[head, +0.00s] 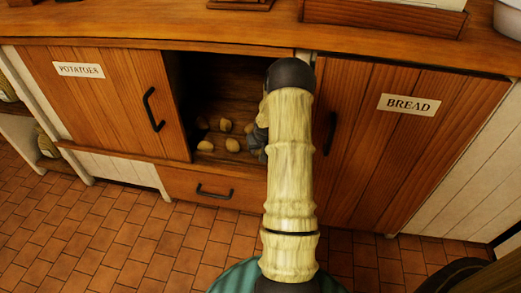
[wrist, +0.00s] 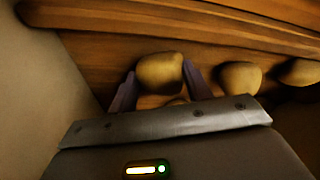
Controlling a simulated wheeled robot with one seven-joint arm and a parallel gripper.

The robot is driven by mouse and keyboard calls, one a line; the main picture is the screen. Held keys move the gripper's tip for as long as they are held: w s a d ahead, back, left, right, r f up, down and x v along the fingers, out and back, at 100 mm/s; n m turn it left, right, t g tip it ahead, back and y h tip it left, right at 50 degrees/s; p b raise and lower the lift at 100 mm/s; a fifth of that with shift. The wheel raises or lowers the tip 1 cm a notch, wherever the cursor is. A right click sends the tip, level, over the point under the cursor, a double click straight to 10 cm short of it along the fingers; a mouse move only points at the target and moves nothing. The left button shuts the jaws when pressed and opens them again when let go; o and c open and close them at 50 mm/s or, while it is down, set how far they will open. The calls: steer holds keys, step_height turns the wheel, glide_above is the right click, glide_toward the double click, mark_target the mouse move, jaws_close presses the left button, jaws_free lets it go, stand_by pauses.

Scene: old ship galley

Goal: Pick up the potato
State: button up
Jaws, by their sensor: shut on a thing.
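A brown, rounded potato (wrist: 160,72) is held between the two dark fingers of my gripper (wrist: 159,84) in the wrist view. The gripper is shut on it, with a finger on each side. Several more potatoes lie in the open cupboard, among them one just right of the gripper (wrist: 239,78) and one at the right edge (wrist: 300,72). In the head view several potatoes (head: 205,146) lie on the cupboard floor. My arm reaches into the cupboard there and mostly hides the gripper and the held potato.
The cupboard's wooden back (head: 230,85) is close to the gripper. The door labelled POTATOES (head: 100,100) is on the left and the closed BREAD door (head: 400,140) on the right. A drawer (head: 200,185) is below and the countertop (head: 150,27) above.

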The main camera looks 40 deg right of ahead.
steer(key=shift+w+a+r+p, duration=0.1)
steer(key=shift+r+p, duration=0.35)
steer(key=shift+p, duration=0.05)
step_height(320, 180, up, 7)
steer(key=p, duration=0.4)
steer(key=shift+f, duration=0.1)
steer(key=w+a+p, duration=0.1)
steer(key=w+a, duration=0.3)
steer(key=w, duration=0.1)
steer(key=w+a+p, duration=0.2)
steer(key=w+a, duration=0.2)
steer(key=w, duration=0.1)
steer(key=w+a+p, duration=0.1)
steer(key=w+a, duration=0.3)
steer(key=w, duration=0.1)
steer(key=shift+a+f, duration=0.35)
steer(key=shift+a, duration=0.05)
